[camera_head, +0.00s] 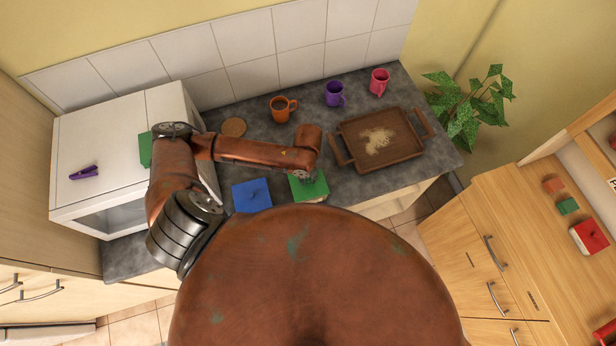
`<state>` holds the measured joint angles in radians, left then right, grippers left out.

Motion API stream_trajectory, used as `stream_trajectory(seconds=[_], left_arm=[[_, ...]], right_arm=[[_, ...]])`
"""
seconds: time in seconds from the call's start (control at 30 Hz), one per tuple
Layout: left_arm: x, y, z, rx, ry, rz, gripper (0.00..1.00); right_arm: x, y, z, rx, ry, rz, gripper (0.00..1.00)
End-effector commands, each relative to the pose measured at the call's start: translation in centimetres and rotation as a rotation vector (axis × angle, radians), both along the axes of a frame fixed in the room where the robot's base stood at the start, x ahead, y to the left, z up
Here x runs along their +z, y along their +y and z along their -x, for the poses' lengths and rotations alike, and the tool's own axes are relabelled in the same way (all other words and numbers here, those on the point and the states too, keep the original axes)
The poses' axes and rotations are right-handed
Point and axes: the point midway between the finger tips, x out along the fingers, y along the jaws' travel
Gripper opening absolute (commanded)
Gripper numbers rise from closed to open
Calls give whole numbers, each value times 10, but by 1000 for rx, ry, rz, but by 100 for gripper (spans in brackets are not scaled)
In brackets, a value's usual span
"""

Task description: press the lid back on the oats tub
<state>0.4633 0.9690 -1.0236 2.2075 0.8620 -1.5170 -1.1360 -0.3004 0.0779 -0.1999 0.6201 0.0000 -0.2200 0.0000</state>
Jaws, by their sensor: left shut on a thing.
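A green square lid (312,189) shows at the counter's front edge, with a pale strip just below it that may be the tub's side. I cannot tell whether the lid sits flush on a tub. My left gripper (307,177) points down on the lid's upper middle and is shut on it; its fingertips are mostly hidden by the wrist. A blue square lid (251,197) with a small knob lies to the left, its underside hidden. No label shows which is the oats tub. My right gripper is not in view.
A brown tray (398,153) with spilled pale flakes (378,140) lies to the right. Orange (281,109), purple (334,94) and pink (379,82) mugs stand behind, near a round coaster (233,127). A white microwave (100,140) carrying a purple clip (84,172) stands left.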

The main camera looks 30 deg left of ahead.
Motion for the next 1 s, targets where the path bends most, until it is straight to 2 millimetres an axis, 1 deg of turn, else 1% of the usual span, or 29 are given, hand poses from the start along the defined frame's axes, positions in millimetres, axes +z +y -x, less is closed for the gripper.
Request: stream_trajectory(seconds=[0.33, 0.73, 1.0], left_arm=[[0, 0, 0, 0, 0, 0, 0], [-1, 0, 0, 0, -1, 1, 0], [-2, 0, 0, 0, -1, 1, 0]], right_arm=[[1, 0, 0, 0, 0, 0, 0], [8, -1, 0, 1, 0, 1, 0], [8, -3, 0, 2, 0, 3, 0]])
